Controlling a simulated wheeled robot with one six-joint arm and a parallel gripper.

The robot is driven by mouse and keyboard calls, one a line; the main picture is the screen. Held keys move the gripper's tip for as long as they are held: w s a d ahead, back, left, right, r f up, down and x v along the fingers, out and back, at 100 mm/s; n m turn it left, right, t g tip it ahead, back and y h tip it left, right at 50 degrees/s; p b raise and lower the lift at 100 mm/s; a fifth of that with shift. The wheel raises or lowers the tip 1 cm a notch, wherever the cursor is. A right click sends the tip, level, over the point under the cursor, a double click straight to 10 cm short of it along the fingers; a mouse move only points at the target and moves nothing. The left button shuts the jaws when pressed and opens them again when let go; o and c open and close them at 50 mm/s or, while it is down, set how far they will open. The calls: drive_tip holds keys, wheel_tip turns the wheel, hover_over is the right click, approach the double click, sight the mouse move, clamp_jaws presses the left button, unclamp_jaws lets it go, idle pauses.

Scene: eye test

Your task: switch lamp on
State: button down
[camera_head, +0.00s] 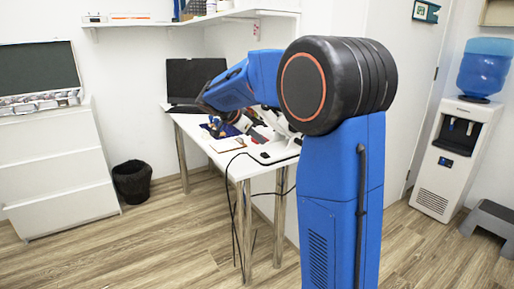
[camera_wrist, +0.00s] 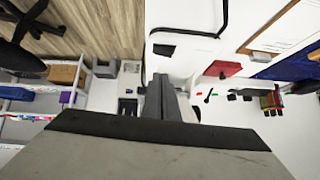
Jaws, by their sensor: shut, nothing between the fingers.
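My gripper (camera_wrist: 160,88) is shut and empty in the wrist view, with its grey fingers together over a white surface. In the head view my blue arm reaches over the white desk (camera_head: 222,158), and the gripper end is small and partly hidden there. A white object (camera_head: 277,149) on the desk's right part, beside my arm, may be the lamp's base; my arm hides part of it. I cannot make out a lamp head, a switch or any light for certain. The distance from my gripper to the lamp cannot be told.
A dark laptop (camera_head: 190,80) stands at the desk's back. In the wrist view a red item (camera_wrist: 222,69) and a blue item (camera_wrist: 292,66) lie right of my fingers. Black cables hang off the desk front. A black bin (camera_head: 133,182) stands on the floor left.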

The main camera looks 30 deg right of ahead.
drive_tip(key=v, duration=0.8)
drive_tip(key=shift+s+a+r, duration=0.2)
drive_tip(key=shift+s+a, duration=0.05)
